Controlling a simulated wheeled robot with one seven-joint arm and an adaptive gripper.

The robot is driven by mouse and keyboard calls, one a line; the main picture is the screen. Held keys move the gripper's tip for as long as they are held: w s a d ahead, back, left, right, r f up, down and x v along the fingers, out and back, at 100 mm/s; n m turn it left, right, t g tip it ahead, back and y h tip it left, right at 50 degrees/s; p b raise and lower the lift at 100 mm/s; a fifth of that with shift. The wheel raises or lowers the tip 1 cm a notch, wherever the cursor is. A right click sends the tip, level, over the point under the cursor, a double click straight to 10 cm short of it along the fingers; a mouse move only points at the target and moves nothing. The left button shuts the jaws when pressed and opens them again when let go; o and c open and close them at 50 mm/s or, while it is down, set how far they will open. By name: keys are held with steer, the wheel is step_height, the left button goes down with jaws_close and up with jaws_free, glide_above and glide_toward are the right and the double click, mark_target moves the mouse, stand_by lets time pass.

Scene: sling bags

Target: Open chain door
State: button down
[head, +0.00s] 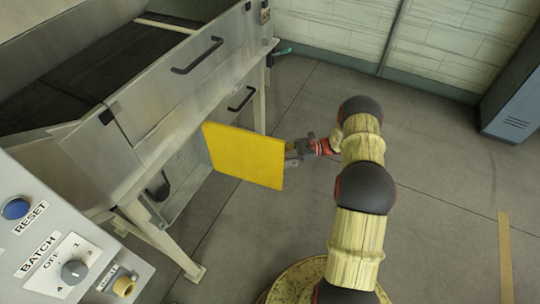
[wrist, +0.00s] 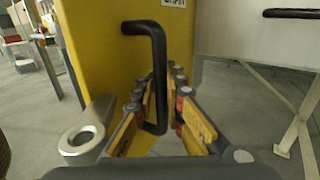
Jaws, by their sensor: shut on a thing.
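The chain door is a yellow panel (head: 244,155) on the side of the grey machine. It stands swung out from the machine at an angle, with an opening beside its left edge. In the wrist view the yellow door (wrist: 100,40) fills the middle and carries a black bar handle (wrist: 155,42) and a partly cut-off label. My gripper (wrist: 160,92) has its fingers on both sides of the handle's upright bar and is shut on it. In the head view my gripper (head: 298,150) is at the door's right edge, partly hidden by the panel; the handle is hidden there.
The grey machine (head: 190,90) with black handles and legs stands at the left. A control panel (head: 70,245) is at the lower left. A blue-grey cabinet (head: 515,95) is at the far right.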

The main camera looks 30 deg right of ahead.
steer(key=c, duration=2.2)
jaws_free()
steer(key=shift+d, duration=0.15)
steer(key=o, duration=0.3)
steer(key=v, duration=1.2)
